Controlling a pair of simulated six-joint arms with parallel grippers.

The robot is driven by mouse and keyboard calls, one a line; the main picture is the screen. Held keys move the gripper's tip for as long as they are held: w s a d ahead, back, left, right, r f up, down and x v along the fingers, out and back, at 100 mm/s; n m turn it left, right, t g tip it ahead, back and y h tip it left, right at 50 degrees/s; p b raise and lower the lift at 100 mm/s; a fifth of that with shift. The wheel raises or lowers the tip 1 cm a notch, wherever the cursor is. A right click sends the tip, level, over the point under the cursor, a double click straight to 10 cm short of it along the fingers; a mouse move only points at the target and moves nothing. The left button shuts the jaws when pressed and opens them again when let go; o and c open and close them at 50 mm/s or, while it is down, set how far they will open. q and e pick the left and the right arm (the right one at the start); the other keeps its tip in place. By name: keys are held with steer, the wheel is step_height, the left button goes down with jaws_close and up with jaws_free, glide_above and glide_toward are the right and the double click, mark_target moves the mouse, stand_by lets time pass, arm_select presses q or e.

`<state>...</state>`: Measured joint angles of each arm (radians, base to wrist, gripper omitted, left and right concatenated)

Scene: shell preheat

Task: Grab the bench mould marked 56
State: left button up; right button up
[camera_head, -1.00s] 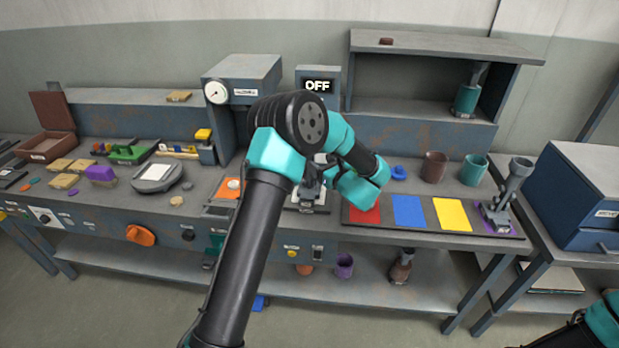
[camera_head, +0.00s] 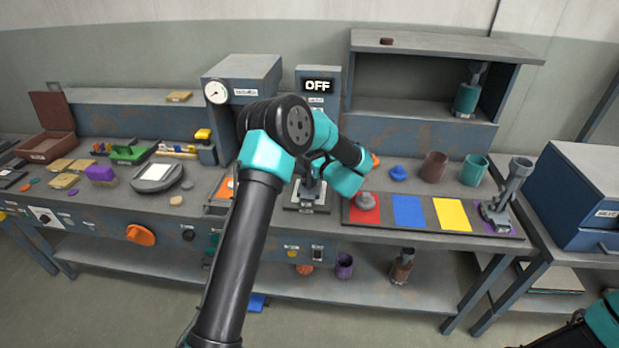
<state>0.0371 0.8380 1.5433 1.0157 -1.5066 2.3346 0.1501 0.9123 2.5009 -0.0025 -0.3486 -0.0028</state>
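No marking 56 is readable on anything in view. A grey upright piece (camera_head: 310,188) stands on a pale plate at mid-bench, partly behind my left arm. Another grey piece with a cup-shaped top (camera_head: 515,178) stands tilted on the purple patch at the bench's right end. I cannot tell if either is the bench mould. My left arm reaches up from the bottom centre, and its teal wrist end is beside the grey upright piece. Its fingers cannot be made out clearly, nor whether they touch that piece. Only part of my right arm shows at the bottom right corner; its gripper is out of view.
A colour mat has a small greyish-red piece (camera_head: 365,202) on red, with bare blue (camera_head: 408,211) and yellow (camera_head: 452,215) patches. Brown (camera_head: 434,167) and teal (camera_head: 473,171) cups stand behind. A shelf unit (camera_head: 430,112) and an OFF display (camera_head: 318,86) rise at the back.

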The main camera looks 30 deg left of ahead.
arm_select(q)
steer(key=shift+a, duration=0.1)
stand_by(0.4)
jaws_close()
stand_by(0.4)
steer(key=shift+w, duration=0.1)
